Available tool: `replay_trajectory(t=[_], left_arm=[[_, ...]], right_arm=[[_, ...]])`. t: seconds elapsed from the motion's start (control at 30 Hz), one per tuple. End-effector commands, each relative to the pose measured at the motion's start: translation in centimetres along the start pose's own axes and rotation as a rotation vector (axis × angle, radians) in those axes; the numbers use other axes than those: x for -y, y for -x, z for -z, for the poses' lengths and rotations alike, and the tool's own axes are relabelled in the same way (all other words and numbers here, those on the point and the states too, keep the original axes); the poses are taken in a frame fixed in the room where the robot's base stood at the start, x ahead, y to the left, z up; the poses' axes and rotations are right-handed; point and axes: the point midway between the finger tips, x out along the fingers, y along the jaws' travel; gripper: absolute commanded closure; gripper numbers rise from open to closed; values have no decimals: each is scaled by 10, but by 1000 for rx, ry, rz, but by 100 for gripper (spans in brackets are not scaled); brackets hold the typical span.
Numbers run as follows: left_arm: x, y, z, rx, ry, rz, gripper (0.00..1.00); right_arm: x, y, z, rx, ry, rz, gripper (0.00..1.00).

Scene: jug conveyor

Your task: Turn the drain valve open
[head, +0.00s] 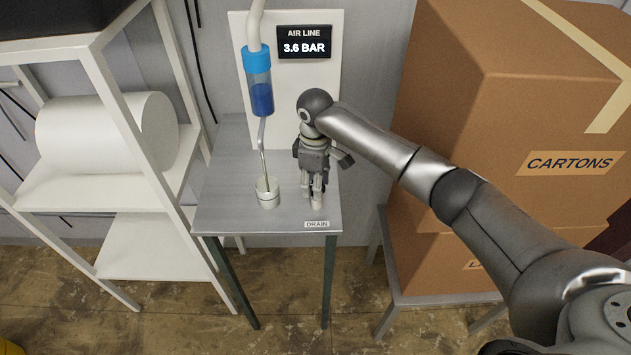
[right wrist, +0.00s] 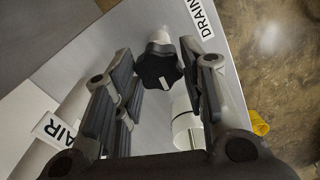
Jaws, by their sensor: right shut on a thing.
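The drain valve's black lobed knob (right wrist: 158,68) shows in the right wrist view, with a white mark on its face. It sits between the two fingers of my right gripper (right wrist: 157,70), which is shut on it. In the head view my right gripper (head: 317,180) points down over the right part of a small grey table (head: 225,205). It hides the knob there; a pale part (head: 317,203) shows below the fingers. The DRAIN label (head: 317,224) is on the table's front edge and also shows beside the knob in the right wrist view (right wrist: 202,17). My left gripper is not in view.
A white cup (head: 267,193) stands left of my gripper under a filter with blue liquid (head: 261,98). The AIR LINE display (head: 304,42) reads 3.6 BAR. Large cartons (head: 500,120) stand close on the right. A white shelf (head: 90,190) stands on the left.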

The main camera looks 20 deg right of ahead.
Motion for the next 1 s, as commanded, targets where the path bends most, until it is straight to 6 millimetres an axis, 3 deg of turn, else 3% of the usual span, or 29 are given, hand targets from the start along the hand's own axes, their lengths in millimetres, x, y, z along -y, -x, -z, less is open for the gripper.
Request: replay_trajectory(t=[0.3, 0.87, 0.9, 1.0], left_arm=[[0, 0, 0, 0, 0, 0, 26], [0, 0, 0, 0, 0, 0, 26], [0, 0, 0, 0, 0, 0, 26], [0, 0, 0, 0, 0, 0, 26]], right_arm=[[0, 2, 1, -5, 122, -3, 86], [0, 2, 1, -5, 148, -4, 86], [0, 2, 1, -5, 148, -4, 57], [0, 2, 1, -4, 147, -3, 44]])
